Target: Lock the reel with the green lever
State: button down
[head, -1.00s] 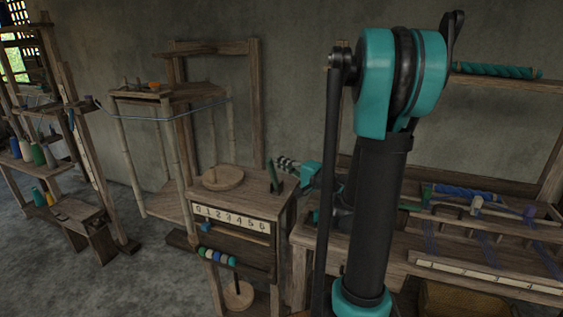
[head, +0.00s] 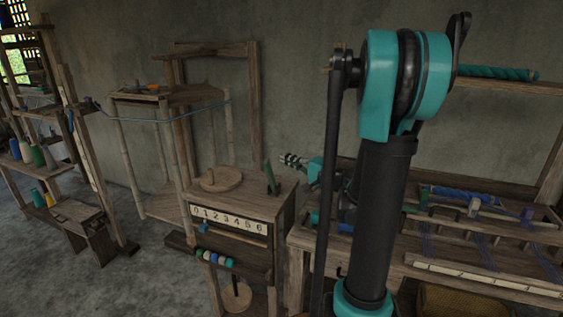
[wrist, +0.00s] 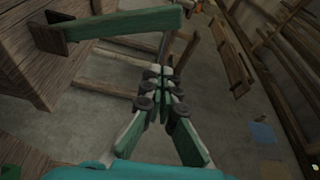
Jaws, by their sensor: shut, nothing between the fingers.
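The green lever (head: 270,177) stands nearly upright at the right end of the cabinet top in the head view. In the wrist view the lever (wrist: 125,29) is a long green bar at the upper left, beside a wooden block. My gripper (head: 285,158) is just right of and slightly above the lever in the head view. In the wrist view the gripper (wrist: 160,74) has its fingertips together, with nothing between them, and a gap shows between them and the bar. The reel (head: 165,125), a frame of bamboo posts with a bluish cord around it, stands left of the cabinet.
The wooden cabinet (head: 238,200) carries a number strip, colored beads and a round wooden disc (head: 221,180). A loom table (head: 470,255) with blue yarn is at the right. Shelves with spools (head: 40,155) stand far left. Open floor lies at the lower left.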

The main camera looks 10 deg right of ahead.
jog(key=v, duration=0.7)
jog(key=shift+w+d+f, duration=0.25)
jog(key=shift+f, duration=0.15)
jog(key=s+a+f+n+g+h, duration=0.45)
jog(key=s+a+f+g, duration=0.35)
jog(key=f, duration=0.5)
jog(key=s+d+f+n+g+h, duration=0.1)
jog(key=s+d+f+n+h, duration=0.1)
jog(key=s, duration=0.4)
jog(key=s+d+f+n+h, duration=0.2)
jog(key=s+d+f+h, duration=0.2)
jog(key=s+f+h, duration=0.1)
jog(key=shift+s+g, duration=0.4)
jog(key=shift+s, duration=0.2)
jog(key=shift+d+n, duration=0.15)
jog(key=shift+n, duration=0.1)
